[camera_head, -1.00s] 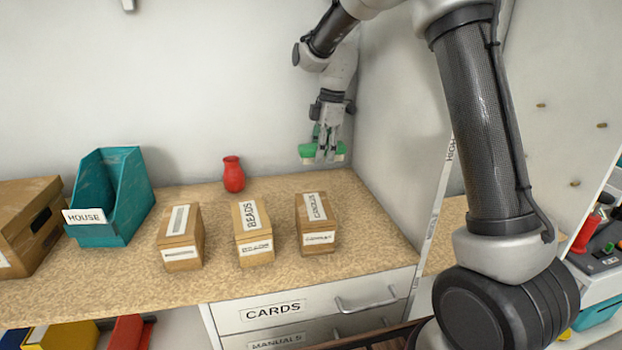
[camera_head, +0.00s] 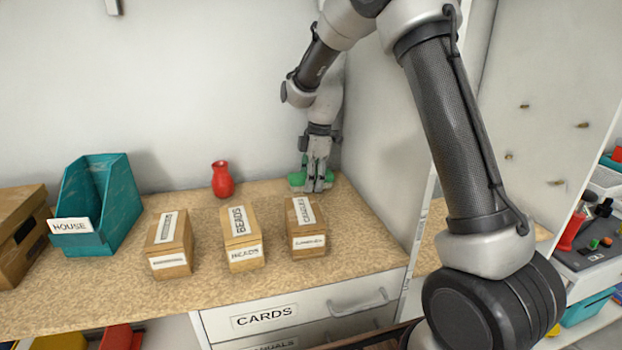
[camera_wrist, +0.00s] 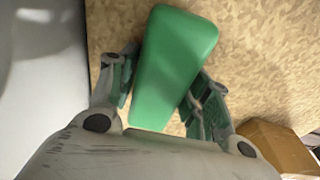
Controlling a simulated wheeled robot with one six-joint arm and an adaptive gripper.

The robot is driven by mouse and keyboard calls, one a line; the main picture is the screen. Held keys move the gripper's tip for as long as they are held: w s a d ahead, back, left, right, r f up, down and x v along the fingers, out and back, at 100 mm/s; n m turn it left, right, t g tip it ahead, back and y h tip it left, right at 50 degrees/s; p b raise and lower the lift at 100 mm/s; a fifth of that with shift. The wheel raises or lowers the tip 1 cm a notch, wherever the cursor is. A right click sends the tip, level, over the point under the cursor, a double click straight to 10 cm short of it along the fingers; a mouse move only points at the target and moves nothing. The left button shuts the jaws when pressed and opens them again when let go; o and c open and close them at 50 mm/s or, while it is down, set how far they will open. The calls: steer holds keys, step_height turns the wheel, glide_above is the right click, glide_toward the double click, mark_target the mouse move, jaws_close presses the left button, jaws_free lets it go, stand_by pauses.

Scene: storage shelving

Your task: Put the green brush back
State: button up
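The green brush (camera_head: 297,180) is at the back right of the wooden counter, near the corner of the back wall and the side panel. It appears low at the counter surface; my gripper partly hides it, so I cannot tell whether it rests there. My gripper (camera_head: 317,188) points down over it. In the wrist view the brush's smooth green top (camera_wrist: 172,60) lies between the two fingers of my gripper (camera_wrist: 163,88), which appear closed against its sides. The bristles are hidden.
A red vase (camera_head: 222,180) stands left of the brush. Wooden boxes, including one labelled BEADS (camera_head: 241,240), stand in front. A teal bin labelled HOUSE (camera_head: 118,205) is at the left. The side panel (camera_head: 385,150) closes the right side. Bare counter lies around the vase.

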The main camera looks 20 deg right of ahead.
steer(key=shift+o, duration=0.6)
steer(key=r, duration=0.5)
steer(key=d+r, duration=0.1)
steer(key=r, duration=0.1)
steer(key=shift+r, duration=0.4)
